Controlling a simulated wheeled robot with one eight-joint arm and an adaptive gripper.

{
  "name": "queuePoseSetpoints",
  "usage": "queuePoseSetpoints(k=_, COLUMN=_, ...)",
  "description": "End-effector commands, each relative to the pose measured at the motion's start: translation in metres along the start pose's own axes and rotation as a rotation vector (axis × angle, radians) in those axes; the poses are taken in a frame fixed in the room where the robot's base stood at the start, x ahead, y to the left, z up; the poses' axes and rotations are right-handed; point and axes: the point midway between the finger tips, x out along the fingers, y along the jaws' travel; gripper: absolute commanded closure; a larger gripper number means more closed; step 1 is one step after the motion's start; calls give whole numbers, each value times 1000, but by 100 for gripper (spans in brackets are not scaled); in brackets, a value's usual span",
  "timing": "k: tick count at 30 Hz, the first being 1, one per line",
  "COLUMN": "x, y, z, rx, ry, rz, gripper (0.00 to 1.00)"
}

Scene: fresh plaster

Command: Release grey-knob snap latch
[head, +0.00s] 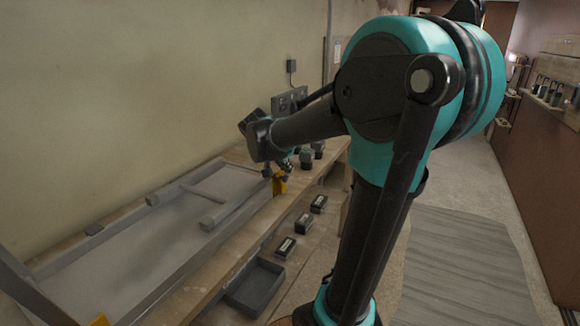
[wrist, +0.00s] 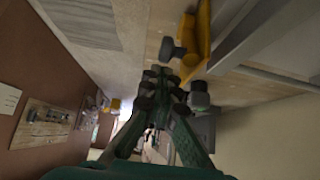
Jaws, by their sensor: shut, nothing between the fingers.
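A yellow snap latch (wrist: 198,45) with a dark grey knob (wrist: 172,49) sits on the pale bench in the wrist view. The knob sticks out from the latch's left side. The latch also shows in the head view (head: 279,185), at the far end of the long tray-like frame. My gripper (wrist: 160,76) is shut and empty, with its fingertips just below the knob in the wrist picture and a small gap seeming to lie between them. In the head view my gripper (head: 284,168) is just above the latch, and the knob is hard to make out there.
The long grey frame (head: 165,270) lies along the plaster wall. An open dark bin (head: 256,286) and several small dark boxes (head: 283,247) stand along the bench side. Dark jars (head: 306,159) stand beyond the latch. Another yellow piece (head: 100,320) shows at the bottom edge.

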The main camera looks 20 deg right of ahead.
Motion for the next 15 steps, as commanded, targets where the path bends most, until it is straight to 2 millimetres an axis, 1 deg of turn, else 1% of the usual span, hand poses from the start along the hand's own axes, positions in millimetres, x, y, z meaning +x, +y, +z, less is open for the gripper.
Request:
queuePoseSetpoints(k=6, x=-5, y=0, z=9, rx=0, ry=-1, rz=-1, gripper=100)
queuePoseSetpoints(k=15, x=-7, y=0, z=15, rx=0, ry=-6, rz=-1, gripper=100)
